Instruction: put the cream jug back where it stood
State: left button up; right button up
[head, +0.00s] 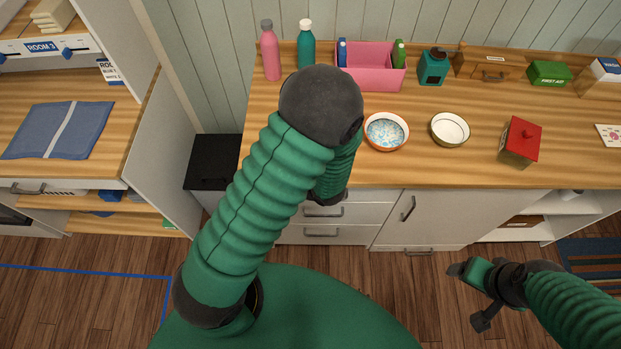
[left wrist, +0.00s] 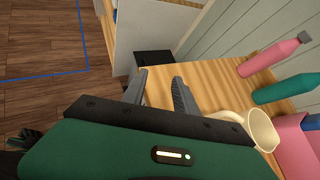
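The cream jug (left wrist: 263,131) shows in the left wrist view at the right, with its handle towards my left gripper. It is on or just above the wooden worktop, beside the pink caddy (left wrist: 295,150). In the head view the jug is not visible; my left arm covers part of the worktop. My left gripper (left wrist: 160,82) has its two fingers apart with nothing between them; the jug is to their right, apart from them. My right gripper (head: 470,295) is open and empty, low over the floor in front of the cabinets.
A pink bottle (head: 270,52) and a teal bottle (head: 306,45) stand left of the caddy. A patterned bowl (head: 386,131), a white bowl (head: 450,129) and a red-lidded box (head: 520,142) stand along the worktop (head: 430,172). A black bin (head: 213,160) stands left of the counter.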

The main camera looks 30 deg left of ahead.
pick_arm(q)
jog(key=s+d+r+n+g+h, duration=0.25)
jog(key=s+d+n+h, duration=0.35)
jog(key=d+n+h, duration=0.5)
jog(key=w+d+r+n+t, duration=0.4)
jog(key=n, duration=0.2)
jog(key=b+x, duration=0.5)
jog(key=shift+s+a+f, duration=0.2)
jog(key=shift+s+f, duration=0.05)
jog(key=shift+s, duration=0.1)
pick_arm(e)
jog(key=f, duration=0.2)
jog(key=a+f, duration=0.1)
jog(key=f, duration=0.2)
jog(key=shift+s+a, duration=0.15)
pick_arm(q)
jog(key=shift+d, duration=0.1)
jog(key=shift+d+r, duration=0.1)
jog(key=shift+d, duration=0.15)
pick_arm(e)
jog(key=shift+d, duration=0.35)
pick_arm(q)
jog(key=shift+a, duration=0.25)
pick_arm(e)
jog(key=shift+a, duration=0.2)
